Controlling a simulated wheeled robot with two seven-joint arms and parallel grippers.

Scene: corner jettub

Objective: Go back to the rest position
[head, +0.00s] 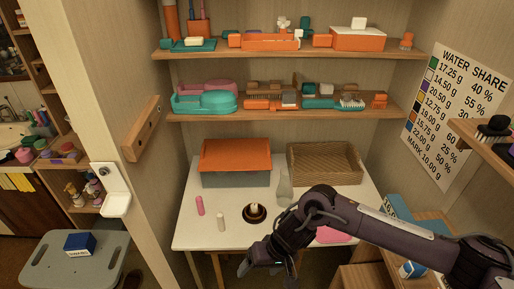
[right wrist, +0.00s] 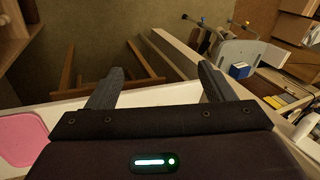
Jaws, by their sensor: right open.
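My right gripper (head: 264,266) hangs at the front edge of the white table (head: 190,232), with my right arm reaching in from the right. In the right wrist view its two fingers (right wrist: 160,84) stand wide apart with nothing between them, over the table's front edge and the floor. My left gripper is in neither view.
On the table stand a grey box with an orange lid (head: 235,156), a wicker basket (head: 326,163), a pink bottle (head: 199,205), a small white bottle (head: 221,220) and a dark round dish (head: 255,222). Shelves (head: 285,113) hang above. A grey stool (head: 75,265) stands at left.

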